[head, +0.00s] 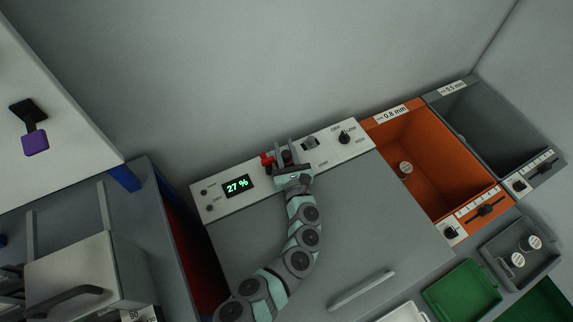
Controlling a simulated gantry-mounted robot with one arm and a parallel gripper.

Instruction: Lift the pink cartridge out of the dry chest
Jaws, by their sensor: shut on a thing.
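The dry chest is the large grey box with a green "27 %" display (237,186) on its pale control panel (215,207). Its flat grey lid (345,225) is closed and has a bar handle (362,290) near the front. The pink cartridge is not in view. My gripper (286,154) is at the panel, right of the display.
A dark knob (344,137) is on the panel to the right. An orange bin (405,130) and a grey bin (480,105) stand at right. Green trays (462,297) and a grey tray (540,262) with white-topped cylinders lie at lower right. A grey box with a handle (65,301) stands at lower left.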

